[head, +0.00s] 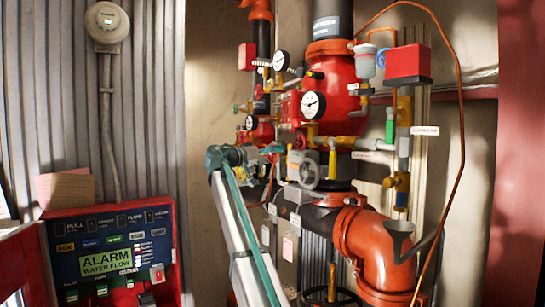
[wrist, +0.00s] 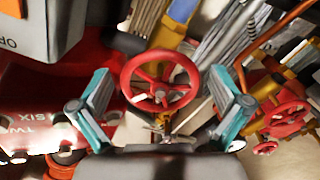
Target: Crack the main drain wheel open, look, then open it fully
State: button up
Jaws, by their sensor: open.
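In the wrist view a red spoked handwheel (wrist: 160,84) on a yellow stem sits centred between the teal fingertips of my gripper. The fingers stand apart on its left and right, with a gap on each side; I see no contact. No label on it is readable, so I cannot confirm it is the main drain wheel. In the head view my gripper (head: 273,152) is at the valve cluster, left of a grey handwheel (head: 305,170). The red wheel is not clearly seen there. My gripper is open and empty.
More red handwheels (wrist: 287,120) are at the right of the wrist view. Gauges (head: 312,104), an orange elbow pipe (head: 375,245) and thin copper tubing crowd the riser. A red alarm panel (head: 107,262) stands at lower left, by a corrugated wall.

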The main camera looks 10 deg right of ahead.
jog(key=shift+a, duration=0.1)
jog(key=v, duration=1.2)
